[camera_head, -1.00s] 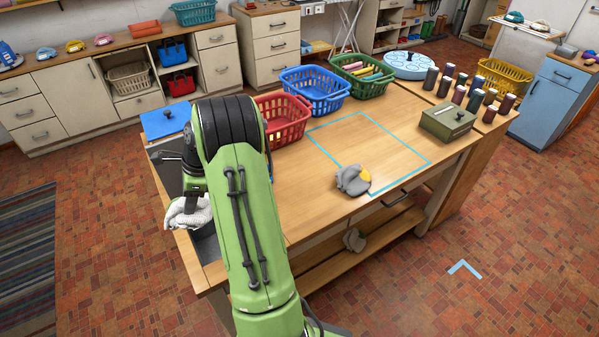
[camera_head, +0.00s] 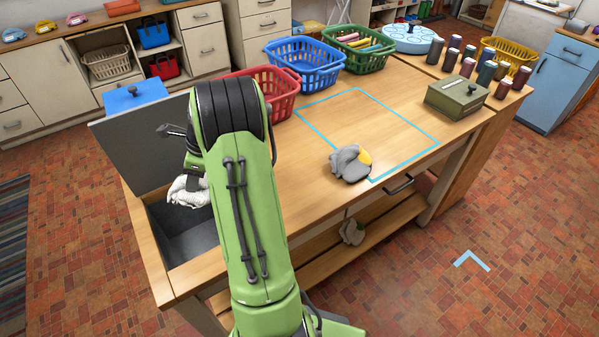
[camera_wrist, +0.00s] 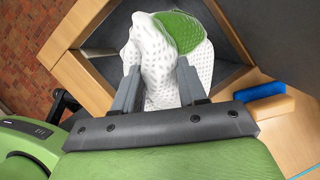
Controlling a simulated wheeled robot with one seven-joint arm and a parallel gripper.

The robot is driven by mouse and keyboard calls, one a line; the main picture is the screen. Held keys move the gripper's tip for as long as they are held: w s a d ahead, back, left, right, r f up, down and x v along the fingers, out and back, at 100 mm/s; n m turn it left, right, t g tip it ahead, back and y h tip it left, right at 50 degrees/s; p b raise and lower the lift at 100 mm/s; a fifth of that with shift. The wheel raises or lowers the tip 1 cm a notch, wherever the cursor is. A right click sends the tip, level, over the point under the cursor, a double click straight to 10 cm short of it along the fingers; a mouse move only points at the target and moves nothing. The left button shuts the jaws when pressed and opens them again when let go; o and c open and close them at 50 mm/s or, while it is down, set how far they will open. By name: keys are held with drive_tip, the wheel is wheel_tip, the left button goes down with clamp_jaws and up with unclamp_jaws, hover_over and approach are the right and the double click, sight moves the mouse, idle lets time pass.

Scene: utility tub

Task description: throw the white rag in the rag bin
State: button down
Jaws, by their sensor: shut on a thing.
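The white rag (camera_head: 187,192) hangs crumpled from my gripper (camera_head: 192,178) at the left end of the workbench. In the wrist view the rag (camera_wrist: 150,55) is white and textured with a green patch, and both fingers of my gripper (camera_wrist: 160,85) are closed on it. It is above a dark grey open tub (camera_head: 185,240) set into the bench top. A grey panel (camera_head: 130,140) stands upright along the tub's back edge. No label shows which container is the rag bin. My arm hides the tub's right side.
Red (camera_head: 275,90), blue (camera_head: 303,65) and green (camera_head: 358,48) baskets stand along the bench's back. A grey rag with a yellow patch (camera_head: 350,163) lies near the front edge, and another rag (camera_head: 352,231) on the lower shelf. The blue-taped area (camera_head: 375,125) is mostly clear.

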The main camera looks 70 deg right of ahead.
wheel_tip(320, 180, down, 2)
drive_tip(key=shift+f+b, duration=0.1)
drive_tip(key=shift+b, duration=0.6)
drive_tip(key=c, duration=0.5)
unclamp_jaws()
drive_tip(key=shift+c, duration=0.2)
drive_tip(key=p+v, duration=0.6)
drive_tip(key=v, duration=1)
drive_tip(key=shift+w+a, duration=0.1)
drive_tip(key=shift+w, duration=0.1)
